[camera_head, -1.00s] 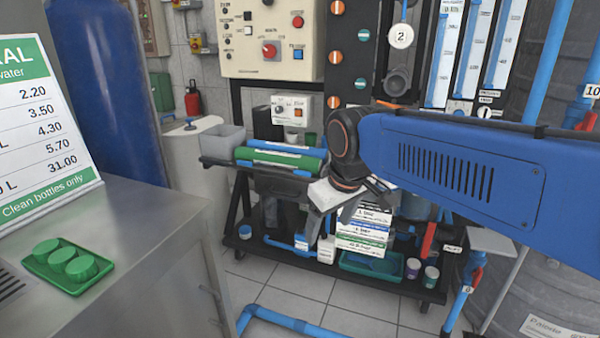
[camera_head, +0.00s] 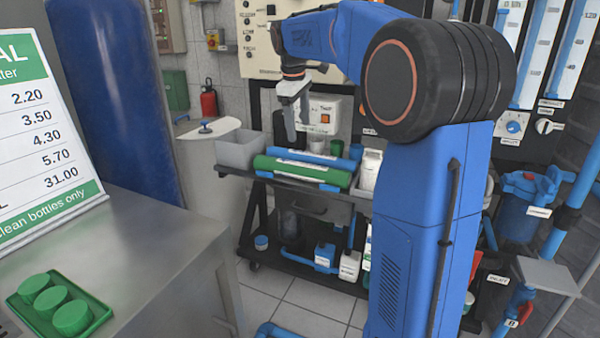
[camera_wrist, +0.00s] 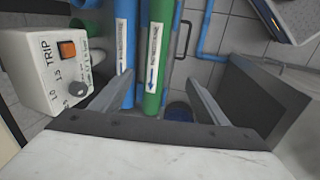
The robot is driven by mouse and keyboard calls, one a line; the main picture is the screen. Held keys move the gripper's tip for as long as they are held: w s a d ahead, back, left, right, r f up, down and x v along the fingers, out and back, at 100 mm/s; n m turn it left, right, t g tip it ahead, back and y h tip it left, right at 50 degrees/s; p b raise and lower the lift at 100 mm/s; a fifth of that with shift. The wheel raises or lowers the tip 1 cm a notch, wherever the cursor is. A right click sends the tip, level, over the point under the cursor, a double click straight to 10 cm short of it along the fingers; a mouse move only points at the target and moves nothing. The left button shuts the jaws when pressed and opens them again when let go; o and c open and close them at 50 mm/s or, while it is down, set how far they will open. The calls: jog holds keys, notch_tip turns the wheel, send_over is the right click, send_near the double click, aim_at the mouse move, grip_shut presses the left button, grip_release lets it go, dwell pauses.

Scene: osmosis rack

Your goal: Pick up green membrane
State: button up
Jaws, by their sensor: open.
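The green membrane (camera_head: 339,179) is a long green tube lying on the top shelf of the cart. A blue tube with a white label lies alongside it. In the wrist view the green membrane (camera_wrist: 157,70) and the blue tube (camera_wrist: 127,60) run parallel, each with a white label. My gripper (camera_head: 291,135) is above the tubes and points down. In the wrist view my gripper (camera_wrist: 160,80) is open, with its fingers apart and the green membrane showing between them. It is empty and appears apart from the tubes.
A grey bin (camera_head: 240,150) stands at the shelf's left end. A white control box (camera_head: 323,113) is behind the shelf; its TRIP panel (camera_wrist: 55,70) is close on the wrist view's left. A steel counter (camera_head: 150,225) with a green tray (camera_head: 100,318) is at the left front.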

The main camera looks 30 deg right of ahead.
jog(key=w, duration=0.2)
send_near(305, 165)
jog(key=x, duration=0.2)
jog(key=w+x, duration=0.1)
jog(key=x, duration=0.2)
jog(key=shift+w+d+f, duration=0.1)
jog(key=shift+f, duration=0.15)
jog(key=shift+s+x, duration=0.2)
jog(key=shift+x, duration=1.1)
jog(key=shift+s+x, duration=0.2)
jog(key=shift+x, duration=1.1)
jog(key=shift+s, duration=0.1)
jog(key=c, duration=1)
jog(key=shift+c, duration=1.3)
jog(key=shift+r, duration=0.1)
